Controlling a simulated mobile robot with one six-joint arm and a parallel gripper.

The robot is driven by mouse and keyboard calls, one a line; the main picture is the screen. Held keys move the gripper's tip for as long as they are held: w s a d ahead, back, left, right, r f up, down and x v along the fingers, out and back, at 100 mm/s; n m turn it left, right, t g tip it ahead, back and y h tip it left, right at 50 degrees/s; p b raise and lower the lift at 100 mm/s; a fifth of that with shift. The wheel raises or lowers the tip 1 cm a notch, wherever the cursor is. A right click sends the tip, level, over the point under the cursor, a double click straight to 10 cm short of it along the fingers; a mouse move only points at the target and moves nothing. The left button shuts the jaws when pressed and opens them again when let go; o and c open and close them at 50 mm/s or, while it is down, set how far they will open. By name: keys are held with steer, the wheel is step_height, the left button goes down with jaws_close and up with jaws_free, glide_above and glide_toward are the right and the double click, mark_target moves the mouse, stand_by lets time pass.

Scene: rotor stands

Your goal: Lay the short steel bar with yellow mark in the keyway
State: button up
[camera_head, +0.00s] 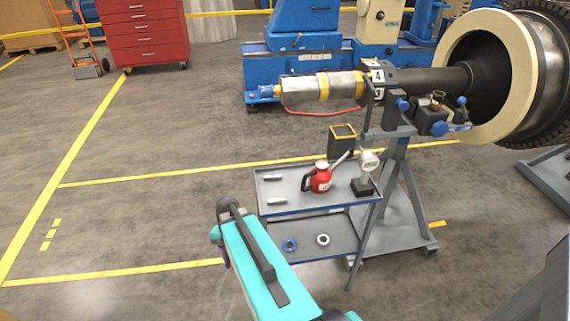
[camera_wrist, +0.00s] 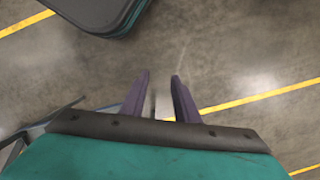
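Two short steel bars lie apart on the top tray of a grey cart in the head view: one bar (camera_head: 272,178) farther back, the other bar (camera_head: 277,201) nearer the front. They are too small for me to tell which has a yellow mark. A steel shaft (camera_head: 300,90) with yellow bands rests on a stand above and behind the cart; I cannot make out its keyway. My gripper (camera_wrist: 160,82) shows in the wrist view with its two dark fingers apart and only floor seen between them. In the head view I cannot make out its fingers.
The cart's top tray (camera_head: 296,208) also holds a red can (camera_head: 320,178) and a gauge (camera_head: 364,178). A blue ring (camera_head: 289,245) and a pale ring (camera_head: 323,240) lie on its lower shelf. The grey stand (camera_head: 402,190) is close behind. Floor left of the cart is free.

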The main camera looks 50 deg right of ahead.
steer(key=w+d+r+m+t+p, duration=0.1)
steer(key=d+r+m+p, duration=0.25)
steer(key=d+r, duration=0.55)
steer(key=w+d+r+m+t+p, duration=0.1)
steer(key=d+r+m+p, duration=0.3)
steer(key=r, duration=0.9)
steer(key=s+d+r+m+t+p, duration=0.1)
steer(key=s+d+r+m, duration=0.4)
steer(key=d, duration=0.6)
steer(key=shift+s+r+m, duration=0.35)
steer(key=shift+s+r, duration=0.2)
steer(key=shift+s, duration=0.05)
steer(key=shift+f, duration=0.1)
steer(key=b, duration=0.4)
glide_above(277, 199)
steer(key=s+d, duration=0.1)
step_height(277, 199, down, 5)
steer(key=shift+s+d+f, duration=0.1)
steer(key=shift+b+x, duration=0.75)
steer(key=shift+x, duration=1.45)
jaws_close()
